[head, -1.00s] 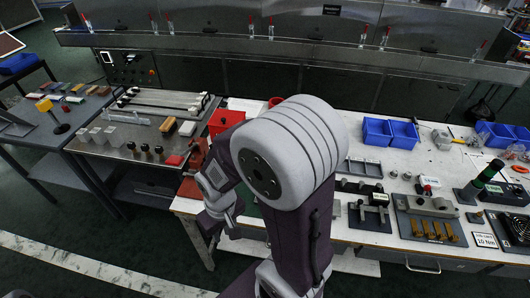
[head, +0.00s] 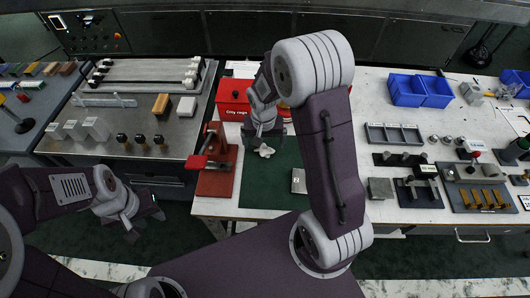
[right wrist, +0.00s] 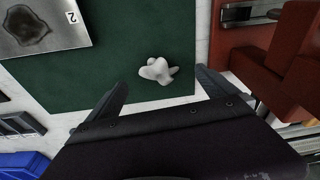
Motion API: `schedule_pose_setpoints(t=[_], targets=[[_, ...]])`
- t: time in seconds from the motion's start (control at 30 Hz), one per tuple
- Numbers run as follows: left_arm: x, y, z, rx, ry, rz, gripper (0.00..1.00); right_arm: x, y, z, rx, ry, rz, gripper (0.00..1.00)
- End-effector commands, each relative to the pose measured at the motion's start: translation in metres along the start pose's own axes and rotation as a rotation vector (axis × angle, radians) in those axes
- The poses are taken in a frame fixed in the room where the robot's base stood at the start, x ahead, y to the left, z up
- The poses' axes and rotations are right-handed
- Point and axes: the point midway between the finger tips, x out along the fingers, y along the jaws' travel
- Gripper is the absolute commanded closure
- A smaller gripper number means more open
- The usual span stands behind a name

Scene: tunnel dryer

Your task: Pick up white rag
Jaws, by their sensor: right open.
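The white rag (right wrist: 157,71) is a small crumpled lump on the green mat (right wrist: 120,95) in the right wrist view. In the head view the rag (head: 265,152) shows just below my right gripper (head: 262,137), near the mat's top left corner. In the right wrist view my right gripper (right wrist: 164,88) is open and empty, with its fingertips on either side of the rag's position in the picture. I cannot tell its exact height above the mat. My left gripper (head: 146,226) is open and empty, in front of the grey bench at left.
A red press-like tool (head: 216,168) stands left of the mat, and a red box (head: 233,99) stands behind it. A stained metal plate (right wrist: 42,27) lies on the mat. Metal fixtures (head: 398,159) and blue bins (head: 420,90) are to the right.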

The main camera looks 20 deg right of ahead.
Motion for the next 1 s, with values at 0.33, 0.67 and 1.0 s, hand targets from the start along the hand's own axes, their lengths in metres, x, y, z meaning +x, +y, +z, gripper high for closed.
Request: schedule_pose_setpoints(t=[0.33, 0.67, 1.0], targets=[[0.005, 0.0, 0.0, 0.0, 0.001, 0.0, 0.64, 0.041, 0.003, 0.001, -0.001, -0.003, 0.001, 0.03], [0.006, 0.0, 0.0, 0.0, 0.001, 0.0, 0.64, 0.055, 0.003, -0.001, -0.001, 0.002, -0.002, 0.03], [0.006, 0.0, 0.0, 0.0, 0.001, 0.0, 0.64, 0.054, 0.003, -0.001, -0.001, 0.002, -0.001, 0.68]])
